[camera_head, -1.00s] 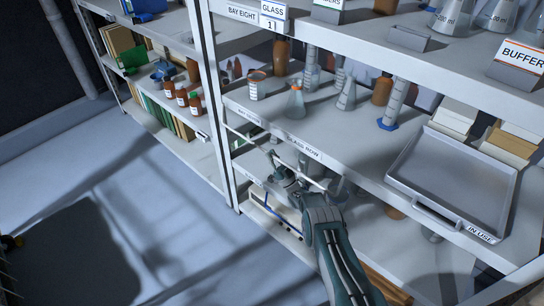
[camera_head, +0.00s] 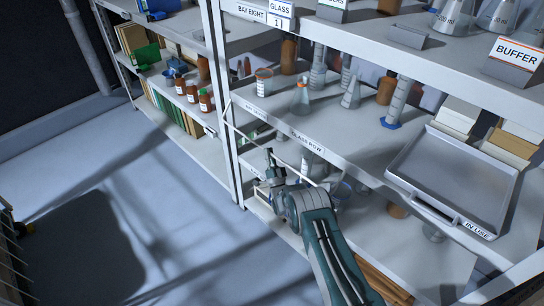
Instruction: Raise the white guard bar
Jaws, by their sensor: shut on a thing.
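The white guard bar (camera_head: 246,138) is a thin rod that slants across the front of the bay, just below the shelf edge labelled GLASS ROW. Its left end is near the rack's upright post, and its right part (camera_head: 308,181) passes behind or beside my gripper. My gripper (camera_head: 270,157) is at the middle of the bar and is shut on it. The fingers are small here, and my wrist hides part of the bar and the lower shelf behind it.
The GLASS ROW shelf (camera_head: 330,148) holds flasks, cylinders and brown bottles close above the bar. A grey tray (camera_head: 455,180) marked IN USE sits at its right. The upright post (camera_head: 219,100) stands left of the bar. The floor (camera_head: 165,215) to the left is open.

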